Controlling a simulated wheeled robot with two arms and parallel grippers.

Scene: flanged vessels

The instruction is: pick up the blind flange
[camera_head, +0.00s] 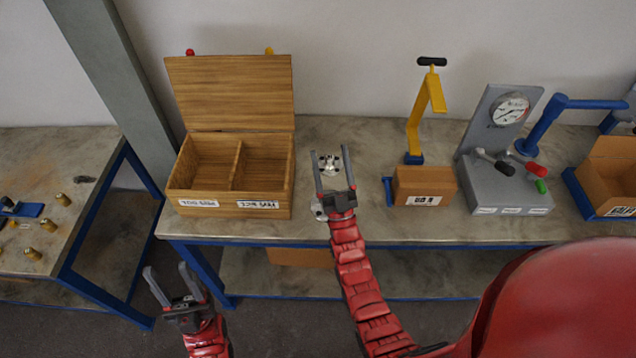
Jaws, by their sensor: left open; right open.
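A small silvery part with several knobs (329,165), which looks like the blind flange, is on or just above the grey bench. It appears between the fingers of my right gripper (331,151). That gripper is open and points toward the back wall; I cannot tell whether either finger touches the part. My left gripper (167,268) is open and empty, low in front of the gap between the two benches.
A two-compartment wooden box with a raised lid (230,92) stands left of my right gripper. A small cardboard box (424,186), a yellow stand (423,105) and a grey gauge panel (503,140) stand to the right.

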